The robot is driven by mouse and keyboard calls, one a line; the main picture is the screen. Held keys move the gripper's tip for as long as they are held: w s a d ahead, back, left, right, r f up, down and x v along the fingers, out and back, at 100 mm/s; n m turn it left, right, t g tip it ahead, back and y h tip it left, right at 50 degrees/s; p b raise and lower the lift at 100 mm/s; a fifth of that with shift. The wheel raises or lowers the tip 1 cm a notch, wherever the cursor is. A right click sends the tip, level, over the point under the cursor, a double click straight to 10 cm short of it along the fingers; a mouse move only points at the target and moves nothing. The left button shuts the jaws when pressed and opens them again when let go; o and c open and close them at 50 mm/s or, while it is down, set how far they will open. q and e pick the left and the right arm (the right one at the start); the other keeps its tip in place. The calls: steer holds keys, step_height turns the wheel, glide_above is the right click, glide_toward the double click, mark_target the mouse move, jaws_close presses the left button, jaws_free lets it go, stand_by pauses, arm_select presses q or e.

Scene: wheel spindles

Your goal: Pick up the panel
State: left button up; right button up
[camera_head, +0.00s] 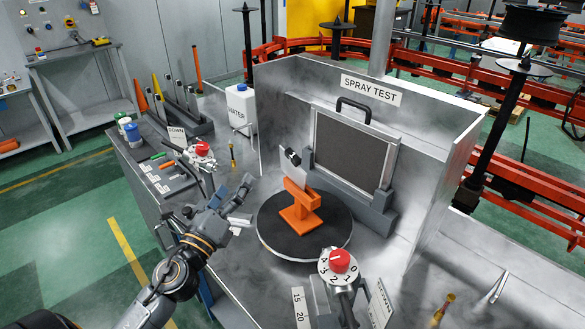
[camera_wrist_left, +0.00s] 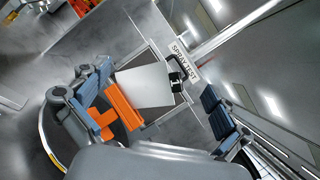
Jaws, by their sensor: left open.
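A thin light-grey panel (camera_head: 291,168) stands tilted in an orange stand (camera_head: 299,206) on a round black turntable (camera_head: 335,226). My left gripper (camera_head: 238,204) is open and empty, left of the stand and apart from the panel. In the left wrist view its fingers (camera_wrist_left: 158,88) appear on either side of the panel. My right gripper is not seen.
A dark framed screen (camera_head: 349,150) with a handle stands behind the turntable, within metal booth walls (camera_head: 440,185). Red-knobbed dials stand in front (camera_head: 339,261) and at left (camera_head: 202,149). A white water container (camera_head: 241,106) stands outside the booth's left wall.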

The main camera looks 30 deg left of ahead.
arm_select(q)
steer(key=w+d+m+g+h, duration=0.1)
steer(key=w+d+m+h, duration=0.1)
steer(key=m+h, duration=0.65)
steer(key=m+g+p, duration=0.3)
steer(key=m, duration=0.6)
glide_toward(292, 167)
steer(key=shift+y, duration=0.45)
steer(key=x, duration=0.4)
steer(key=shift+d+r, duration=0.3)
steer(key=shift+d, duration=0.05)
steer(key=x, duration=0.2)
steer(key=p+x, duration=0.1)
steer(key=x, duration=0.3)
steer(key=shift+w+f+p, duration=0.25)
steer(key=shift+f+p, duration=0.05)
steer(key=shift+p, duration=0.1)
steer(key=shift+s+a, duration=0.1)
steer(key=c, duration=1)
steer(key=shift+r, duration=0.2)
steer(key=shift+c, duration=0.2)
